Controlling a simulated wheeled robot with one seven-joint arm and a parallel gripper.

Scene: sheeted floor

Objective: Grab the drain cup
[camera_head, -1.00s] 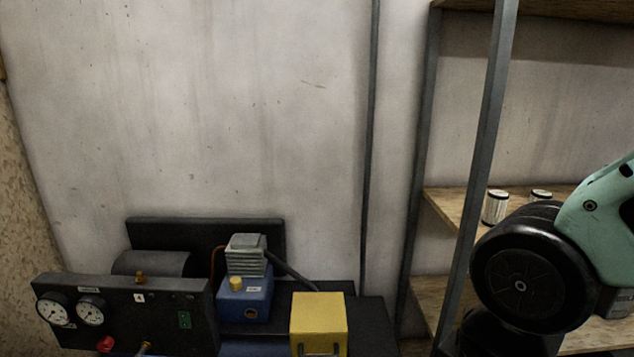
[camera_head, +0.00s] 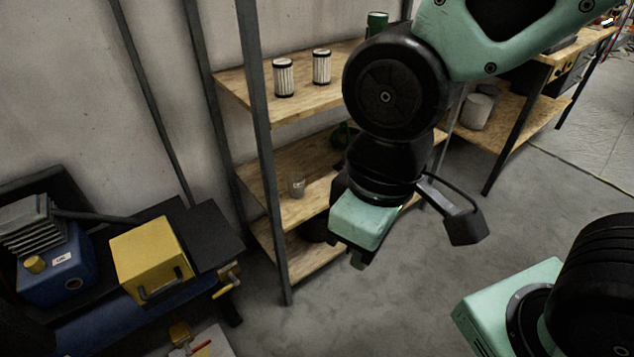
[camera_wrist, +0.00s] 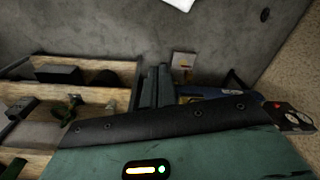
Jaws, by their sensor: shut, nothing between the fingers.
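A small greyish, see-through cup (camera_head: 297,186), which may be the drain cup, stands on the middle shelf of the rack in the head view. A small pale thing (camera_wrist: 111,105) on a shelf in the wrist view may be the same cup. My gripper (camera_head: 358,262) hangs pointing down in front of the rack, to the right of the cup and apart from it. Its fingers (camera_wrist: 155,85) show side by side in the wrist view, shut and empty.
The shelf rack (camera_head: 262,110) has a metal post close to the cup. Two white cylindrical filters (camera_head: 284,77) stand on the upper shelf. A yellow box (camera_head: 150,262) and a blue compressor (camera_head: 55,270) are at left. The grey floor (camera_head: 420,290) is partly clear.

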